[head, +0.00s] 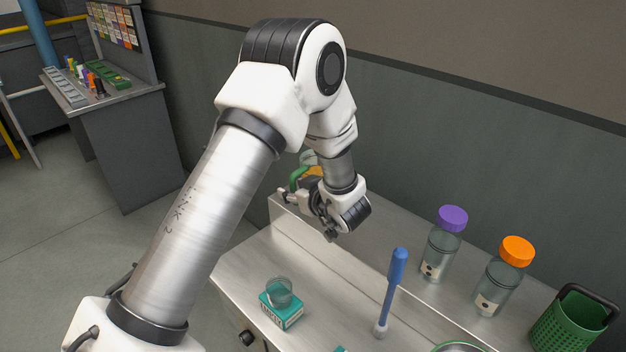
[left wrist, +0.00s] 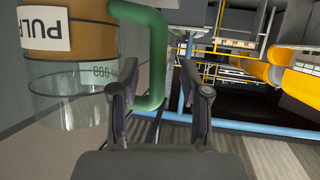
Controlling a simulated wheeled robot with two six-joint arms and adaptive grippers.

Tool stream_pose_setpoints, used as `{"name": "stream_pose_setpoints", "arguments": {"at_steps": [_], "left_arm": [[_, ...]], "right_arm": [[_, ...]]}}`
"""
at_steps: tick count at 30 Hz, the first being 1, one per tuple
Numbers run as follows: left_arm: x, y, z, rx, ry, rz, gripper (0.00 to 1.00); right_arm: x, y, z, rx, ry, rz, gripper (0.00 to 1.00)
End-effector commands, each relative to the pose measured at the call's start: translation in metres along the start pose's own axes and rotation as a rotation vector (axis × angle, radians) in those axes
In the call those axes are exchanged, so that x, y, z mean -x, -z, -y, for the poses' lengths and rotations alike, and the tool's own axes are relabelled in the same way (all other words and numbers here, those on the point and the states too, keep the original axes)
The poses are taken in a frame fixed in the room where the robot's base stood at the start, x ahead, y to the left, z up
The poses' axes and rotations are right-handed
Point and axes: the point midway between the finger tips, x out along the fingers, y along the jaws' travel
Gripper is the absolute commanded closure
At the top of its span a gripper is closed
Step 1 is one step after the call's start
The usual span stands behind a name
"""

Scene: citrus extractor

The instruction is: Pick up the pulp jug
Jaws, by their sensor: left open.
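The pulp jug (left wrist: 75,45) shows at the left of the left wrist view, with an orange-brown body, a clear lower part in the picture and a white PULP label. Its green handle (left wrist: 155,60) runs between the two fingers of my left gripper (left wrist: 161,70). The fingers are open and stand on either side of the handle, with gaps visible. In the head view the jug (head: 315,171) is mostly hidden behind my left gripper (head: 308,208), with bits of orange, green handle and glass showing. My right gripper is not in view.
Purple-capped (head: 442,252) and orange-capped (head: 500,285) bottles stand on the raised metal shelf, with a green basket (head: 568,325) at the right. A teal box (head: 281,311) with a glass piece and a blue-handled tool (head: 392,285) are on the lower counter. A wall rises behind.

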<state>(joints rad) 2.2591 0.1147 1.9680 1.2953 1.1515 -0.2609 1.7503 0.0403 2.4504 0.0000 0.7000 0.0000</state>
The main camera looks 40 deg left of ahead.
Motion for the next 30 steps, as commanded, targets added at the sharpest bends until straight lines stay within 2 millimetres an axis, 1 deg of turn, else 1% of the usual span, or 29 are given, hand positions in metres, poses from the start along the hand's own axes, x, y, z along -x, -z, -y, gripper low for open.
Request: {"name": "stream_pose_setpoints", "arguments": {"at_steps": [1,3,9,11,12,13,25,30], "left_arm": [[-0.0075,0.0005,0.0001,0.001,0.002,0.002,0.54],[-0.0128,0.0003,-0.0004,0.001,0.000,0.000,0.54],[-0.0138,-0.0003,-0.0007,0.000,-0.002,-0.001,0.54],[-0.0137,-0.0003,-0.0007,0.000,-0.002,-0.001,0.75],[-0.0136,-0.0003,-0.0007,0.000,-0.002,-0.001,0.89],[-0.0136,-0.0003,-0.0006,0.000,-0.002,-0.001,1.00],[-0.0132,0.0006,-0.0010,0.001,-0.002,-0.002,1.00],[-0.0102,0.0081,-0.0016,0.003,-0.002,-0.002,1.00]], "right_arm": [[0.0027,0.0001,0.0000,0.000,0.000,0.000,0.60],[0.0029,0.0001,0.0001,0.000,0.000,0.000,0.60],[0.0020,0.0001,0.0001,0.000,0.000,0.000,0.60],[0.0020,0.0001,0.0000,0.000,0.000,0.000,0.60],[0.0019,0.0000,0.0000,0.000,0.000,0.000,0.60],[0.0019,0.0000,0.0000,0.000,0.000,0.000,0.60],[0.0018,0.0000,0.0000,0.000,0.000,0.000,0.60],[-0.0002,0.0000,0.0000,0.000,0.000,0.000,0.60]]}}
